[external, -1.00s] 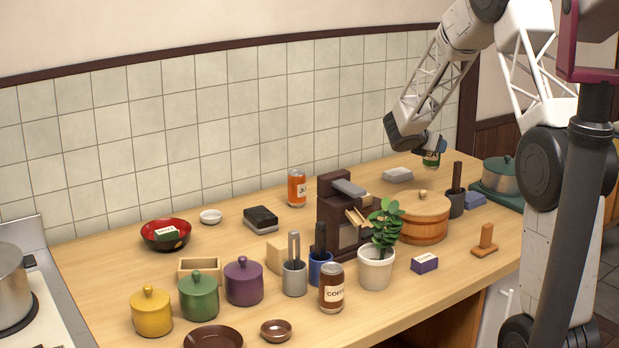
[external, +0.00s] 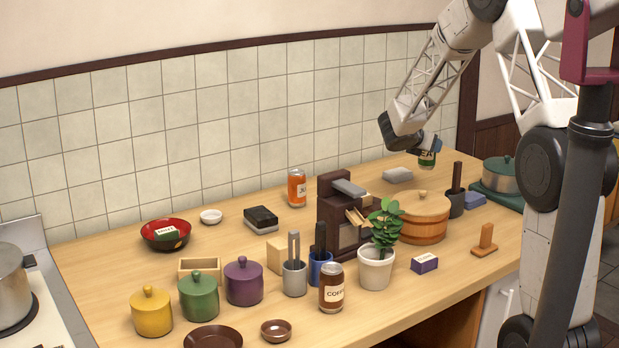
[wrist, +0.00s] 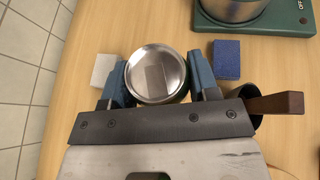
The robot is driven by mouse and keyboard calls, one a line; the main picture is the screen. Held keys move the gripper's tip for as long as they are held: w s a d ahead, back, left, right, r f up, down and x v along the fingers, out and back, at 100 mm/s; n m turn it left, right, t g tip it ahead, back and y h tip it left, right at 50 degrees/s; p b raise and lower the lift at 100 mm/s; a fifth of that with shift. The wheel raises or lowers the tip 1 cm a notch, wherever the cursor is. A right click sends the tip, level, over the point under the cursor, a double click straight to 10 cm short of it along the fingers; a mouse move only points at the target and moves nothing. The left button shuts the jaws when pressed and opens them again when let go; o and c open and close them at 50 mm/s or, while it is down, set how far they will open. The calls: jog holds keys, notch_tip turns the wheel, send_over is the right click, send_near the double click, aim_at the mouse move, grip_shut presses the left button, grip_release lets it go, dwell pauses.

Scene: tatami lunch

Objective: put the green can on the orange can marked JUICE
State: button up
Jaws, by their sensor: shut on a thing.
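The green can (external: 427,160) is held upright or nearly so in my gripper (external: 430,147), above the back right of the counter. In the wrist view I see the silver lid of the green can (wrist: 157,75) between the two blue fingers of my gripper (wrist: 159,80), which touch its sides. The orange can (external: 296,188) with a white label stands upright on the counter near the tiled wall, well to the left of my gripper. Its label is only partly readable. It is outside the wrist view.
A dark brown mill-like block (external: 333,196), a wooden tub (external: 424,222) and a potted plant (external: 376,268) stand between the middle and right. A brown COFFEE can (external: 332,290) is in front. A black box (external: 261,219) lies left of the orange can.

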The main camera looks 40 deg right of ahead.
jog(key=w+a+r, duration=0.1)
jog(key=a+r, duration=0.1)
jog(key=a, duration=1.5)
jog(key=w+a+r+n+t, duration=0.1)
jog(key=w+a+r, duration=0.1)
jog(key=a, duration=1.5)
jog(key=shift+w+r, duration=0.2)
jog(key=shift+r, duration=0.55)
send_over(297, 172)
jog(key=f, duration=0.2)
jog(key=shift+w+r, duration=0.2)
jog(key=shift+r, duration=0.05)
jog(key=shift+f, duration=1.75)
jog(key=shift+f, duration=0.2)
